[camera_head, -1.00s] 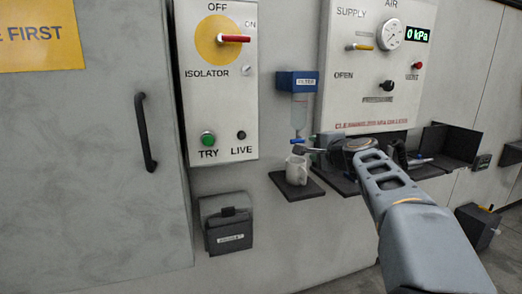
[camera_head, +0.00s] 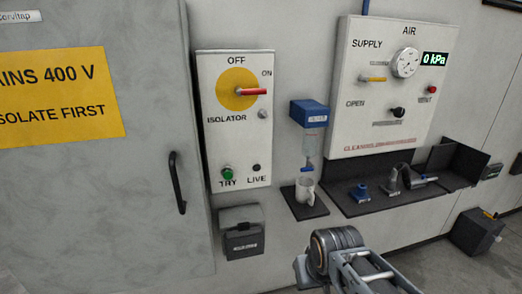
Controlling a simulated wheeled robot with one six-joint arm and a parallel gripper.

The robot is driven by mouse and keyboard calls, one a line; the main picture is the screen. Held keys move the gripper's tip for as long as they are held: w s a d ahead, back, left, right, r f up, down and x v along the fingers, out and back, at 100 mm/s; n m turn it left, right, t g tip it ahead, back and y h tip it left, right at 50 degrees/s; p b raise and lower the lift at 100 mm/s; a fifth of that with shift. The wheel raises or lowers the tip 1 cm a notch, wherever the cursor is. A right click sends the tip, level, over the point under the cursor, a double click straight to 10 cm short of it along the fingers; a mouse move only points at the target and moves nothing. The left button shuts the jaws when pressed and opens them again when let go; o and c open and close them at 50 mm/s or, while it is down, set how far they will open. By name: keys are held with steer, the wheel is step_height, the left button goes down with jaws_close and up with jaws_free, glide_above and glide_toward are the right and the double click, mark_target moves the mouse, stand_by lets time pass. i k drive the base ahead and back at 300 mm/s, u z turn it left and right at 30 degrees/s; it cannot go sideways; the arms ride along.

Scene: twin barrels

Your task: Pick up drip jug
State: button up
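The drip jug (camera_head: 305,191) is a small white mug-like vessel. It stands upright on a small dark shelf (camera_head: 294,212), under the blue-topped filter (camera_head: 309,114) with its clear bowl and blue drain. My gripper (camera_head: 302,270) is only partly in view at the bottom, in front of and below the shelf. It is apart from the jug. A round joint of my arm is beside it, and its fingertips cannot be made out, so I cannot tell whether it is open or shut.
A longer dark shelf (camera_head: 349,207) to the right holds a blue fitting (camera_head: 361,192) and a curved grey part (camera_head: 404,180). The isolator panel (camera_head: 232,145) and a dark wall box (camera_head: 242,244) are to the left. The air panel (camera_head: 380,125) is above right.

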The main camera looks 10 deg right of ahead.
mark_target(305, 185)
steer(key=u, duration=4.4)
steer(key=k, duration=1.9)
steer(key=z, duration=1.15)
